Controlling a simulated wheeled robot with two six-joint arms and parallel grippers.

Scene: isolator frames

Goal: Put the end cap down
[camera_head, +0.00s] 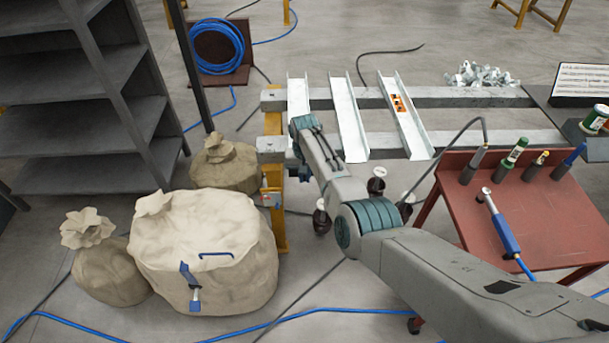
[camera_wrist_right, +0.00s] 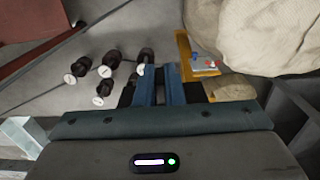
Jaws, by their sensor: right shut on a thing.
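My right gripper (camera_wrist_right: 160,78) shows in the right wrist view as two blue fingers close together, shut on the end cap. The cap itself is hardly visible; dark parts show beside the fingers, and I cannot tell which belong to it. In the head view my right arm reaches over to the left ends of the grey rails (camera_head: 465,97), near a yellow post (camera_head: 275,232). The fingertips and what they hold are hidden there behind the wrist. My left gripper is not in view.
White metal channels (camera_head: 349,118) lie across the rails, with a pile of metal pieces (camera_head: 480,74) at the far right. A small panel (camera_wrist_right: 205,65) is on the yellow post. Large sacks (camera_head: 215,240) stand left. A red cart (camera_head: 520,240) with tools stands right.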

